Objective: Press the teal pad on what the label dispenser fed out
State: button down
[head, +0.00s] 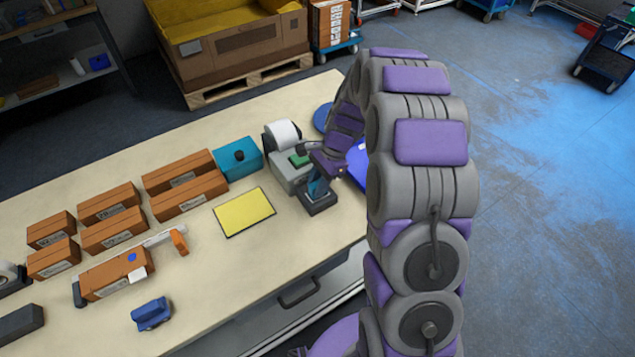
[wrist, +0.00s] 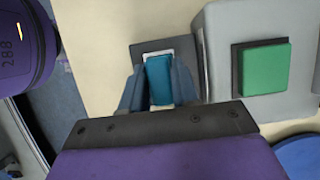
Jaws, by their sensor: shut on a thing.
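My gripper (head: 318,186) is shut on the teal pad (wrist: 159,80), a small block held between its two fingers. The grey label dispenser (head: 288,170) has a white roll on top and a green button (wrist: 266,68). A dark plate (head: 320,206) sits at its front, and my gripper is over it. In the wrist view, a white label (wrist: 148,55) shows on the dark plate around the far end of the pad. The pad hides most of the label. I cannot tell whether pad and label touch.
A yellow mat (head: 244,212) lies left of the dispenser. A teal box (head: 238,158) with a dark opening stands behind it. Several brown cartons (head: 190,195) fill the left of the table (head: 240,272). A blue device (head: 152,313) lies near the front. A blue container (head: 358,166) is partly behind my arm.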

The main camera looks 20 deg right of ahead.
dwell(0.4)
jog(key=shift+r+p, duration=2.55)
jog(key=shift+r, duration=0.9)
